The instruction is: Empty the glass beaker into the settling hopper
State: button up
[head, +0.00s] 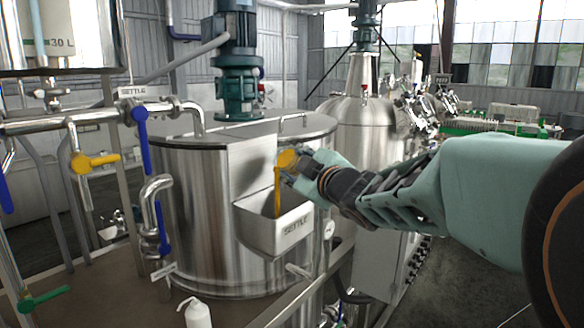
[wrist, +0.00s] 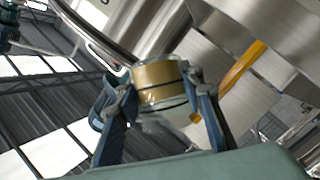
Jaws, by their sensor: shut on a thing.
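The settling hopper (head: 283,236) is a grey metal box marked SETTLE on the front of a large steel tank (head: 200,215). My gripper (head: 297,163) is above the hopper, shut on the glass beaker (head: 287,159). The beaker is tilted and holds amber liquid. A stream of this liquid (head: 277,192) falls from the beaker into the hopper. In the wrist view the beaker (wrist: 158,84) sits between both fingers (wrist: 160,105), and the amber stream (wrist: 243,67) shows at the right. The inside bottom of the hopper is hidden.
A motor (head: 238,70) stands on the tank lid. Pipes with yellow (head: 95,162), blue (head: 142,135) and green (head: 42,299) valve handles are at the left. A white bottle (head: 197,314) stands at the front. A second steel tank (head: 362,130) is behind my arm.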

jog(key=shift+s+a+n+t+y+b, duration=0.1)
jog(key=shift+n+t+y+b, duration=0.5)
jog(key=shift+b, duration=1.95)
jog(key=shift+s+d+n+t+h+b, duration=0.15)
jog(key=shift+n+b, duration=0.9)
jog(key=shift+b, duration=1.55)
jog(key=shift+w+a+n+t+y+b, duration=0.25)
jog(key=shift+n+b, duration=0.6)
jog(key=shift+b, duration=1.7)
jog(key=shift+s+a+r+n+t+y+b, duration=0.1)
jog(key=shift+s+r+n+t+y+b, duration=0.2)
jog(key=shift+n+b, duration=0.65)
jog(key=shift+s+r+n+t+y+b, duration=0.1)
jog(key=shift+n+y+b, duration=0.35)
jog(key=shift+b, duration=0.95)
jog(key=shift+s+a+r+n+t+y+b, duration=0.15)
jog(key=shift+n+y+b, duration=0.35)
jog(key=shift+b, duration=0.7)
jog(key=shift+s+r+n+y+b, duration=0.2)
jog(key=shift+r+n+y+b, duration=0.3)
jog(key=shift+n+b, duration=0.75)
